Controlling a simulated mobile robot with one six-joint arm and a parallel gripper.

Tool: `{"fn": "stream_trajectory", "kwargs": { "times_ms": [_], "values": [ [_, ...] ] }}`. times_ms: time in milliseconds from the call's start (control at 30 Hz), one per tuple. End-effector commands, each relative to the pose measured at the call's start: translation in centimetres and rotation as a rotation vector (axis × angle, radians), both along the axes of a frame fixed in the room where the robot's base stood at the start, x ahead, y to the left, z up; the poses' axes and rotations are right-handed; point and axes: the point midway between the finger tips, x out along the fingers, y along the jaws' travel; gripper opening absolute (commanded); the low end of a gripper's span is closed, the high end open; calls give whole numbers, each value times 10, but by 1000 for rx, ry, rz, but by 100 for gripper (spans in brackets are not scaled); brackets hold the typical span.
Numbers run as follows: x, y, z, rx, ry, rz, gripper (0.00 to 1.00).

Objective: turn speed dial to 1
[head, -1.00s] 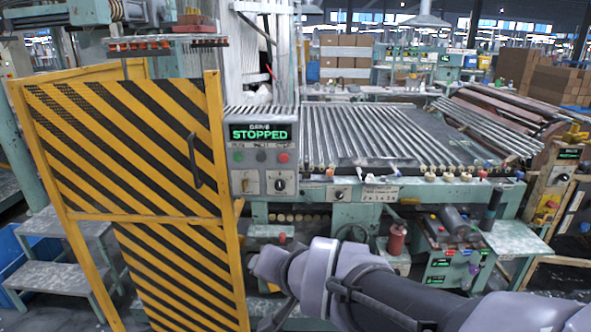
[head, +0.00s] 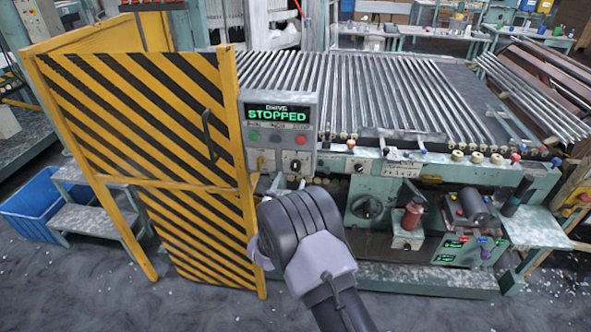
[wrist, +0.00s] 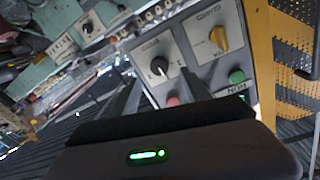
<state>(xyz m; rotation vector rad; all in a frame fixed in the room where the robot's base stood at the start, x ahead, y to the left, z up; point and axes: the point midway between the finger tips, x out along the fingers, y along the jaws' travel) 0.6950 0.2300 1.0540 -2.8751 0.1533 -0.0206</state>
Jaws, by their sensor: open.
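A black dial (head: 295,166) with a white pointer mark sits on a pale plate at the lower right of the grey control panel (head: 309,139). In the wrist view the black dial (wrist: 157,66) lies between and just beyond my fingertips. Its label and numbers are too small to read. A yellow knob (wrist: 218,38) is on the plate beside it. My gripper (wrist: 157,80) is open and empty, its two dark fingers pointing at the dial, with no clear contact. In the head view my arm mostly hides the gripper.
The panel's screen (head: 277,114) reads STOPPED. A green button (wrist: 237,76) and a partly hidden red button (wrist: 172,101) are close to my right finger. Another dial (wrist: 87,28) sits farther along the machine. A yellow-black striped gate (head: 150,110) stands left of the panel.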

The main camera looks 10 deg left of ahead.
Motion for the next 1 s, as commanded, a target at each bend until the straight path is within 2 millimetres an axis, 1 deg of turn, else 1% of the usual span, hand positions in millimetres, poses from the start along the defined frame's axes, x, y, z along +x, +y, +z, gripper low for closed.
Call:
{"fn": "stream_trajectory", "kwargs": {
  "times_ms": [33,100,233,300,400,633,667,800,867,900,933,1000],
  "values": [
    [14,-3,-1,2,-3,-2,56],
    [32,-4,-1,1,-1,-1,56],
    [54,-6,-1,-1,-1,0,56],
    [61,-7,0,0,0,0,56],
    [66,-8,0,-2,1,-1,56],
    [67,-8,0,-2,1,0,56],
    [67,-8,0,-2,1,0,52],
    [67,-8,0,-1,1,0,24],
    [67,-8,0,-1,1,0,13],
    [67,-8,0,-1,1,0,5],
    [67,-8,0,-1,1,0,0],
    [67,-8,0,-2,1,0,0]
  ]
}}
